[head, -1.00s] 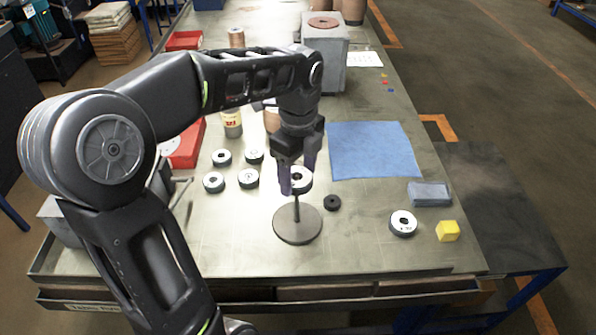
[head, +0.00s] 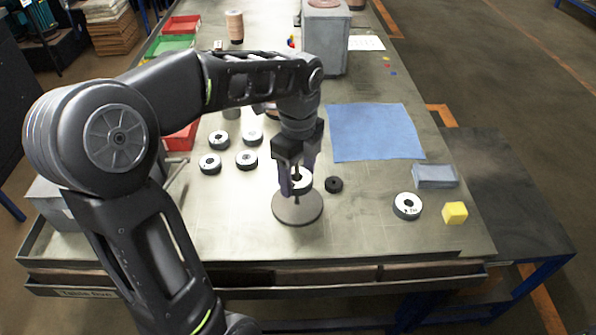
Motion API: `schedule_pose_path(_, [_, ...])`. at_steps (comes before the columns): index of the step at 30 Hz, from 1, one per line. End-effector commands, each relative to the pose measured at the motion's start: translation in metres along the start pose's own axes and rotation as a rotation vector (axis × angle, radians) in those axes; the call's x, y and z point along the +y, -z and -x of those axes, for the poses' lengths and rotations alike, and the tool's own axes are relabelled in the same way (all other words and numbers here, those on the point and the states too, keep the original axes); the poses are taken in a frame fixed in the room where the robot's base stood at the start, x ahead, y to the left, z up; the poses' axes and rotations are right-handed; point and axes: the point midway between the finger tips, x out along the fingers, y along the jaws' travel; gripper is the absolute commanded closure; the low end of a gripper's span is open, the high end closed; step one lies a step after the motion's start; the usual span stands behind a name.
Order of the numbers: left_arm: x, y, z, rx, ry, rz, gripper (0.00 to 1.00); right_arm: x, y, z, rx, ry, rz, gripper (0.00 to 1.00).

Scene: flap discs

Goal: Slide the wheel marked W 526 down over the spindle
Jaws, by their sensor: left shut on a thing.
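My left gripper (head: 297,180) is shut on a white-faced wheel (head: 302,183) with a dark rim. The wheel is around the spindle (head: 296,200), above its round dark base plate (head: 297,209); part of the thin rod shows below the wheel and a tip shows above it. The fingers hide part of the wheel, and I cannot read its marking. Similar wheels lie flat on the table: one at the right (head: 407,206) with print too small to read, and several at the left (head: 246,159). My right gripper is not in view.
A small black ring (head: 334,184) lies just right of the base plate. A blue cloth (head: 375,132), a grey-blue block (head: 435,176) and a yellow cube (head: 455,212) lie to the right. A grey box (head: 325,42) stands at the back.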

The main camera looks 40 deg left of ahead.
Motion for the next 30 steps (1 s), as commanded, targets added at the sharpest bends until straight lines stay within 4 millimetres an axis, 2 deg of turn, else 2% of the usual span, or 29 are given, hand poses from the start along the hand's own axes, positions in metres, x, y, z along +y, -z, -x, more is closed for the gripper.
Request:
schedule_pose_path(6, [0.000, 0.000, -0.018, 0.000, 0.001, -0.001, 0.87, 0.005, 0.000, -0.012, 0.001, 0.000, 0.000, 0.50])
schedule_pose_path(7, [0.000, 0.000, -0.015, 0.000, 0.001, -0.001, 0.35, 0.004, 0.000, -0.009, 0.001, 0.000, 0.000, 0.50])
schedule_pose_path(15, [0.000, 0.000, -0.014, 0.000, 0.000, -0.001, 0.13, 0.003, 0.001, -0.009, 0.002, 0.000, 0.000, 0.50])
schedule_pose_path(25, [0.000, 0.000, -0.012, 0.000, 0.000, 0.000, 0.12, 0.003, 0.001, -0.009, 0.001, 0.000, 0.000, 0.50])
schedule_pose_path(30, [-0.001, 0.000, 0.004, -0.001, 0.002, -0.001, 0.12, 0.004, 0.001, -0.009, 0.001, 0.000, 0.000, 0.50])
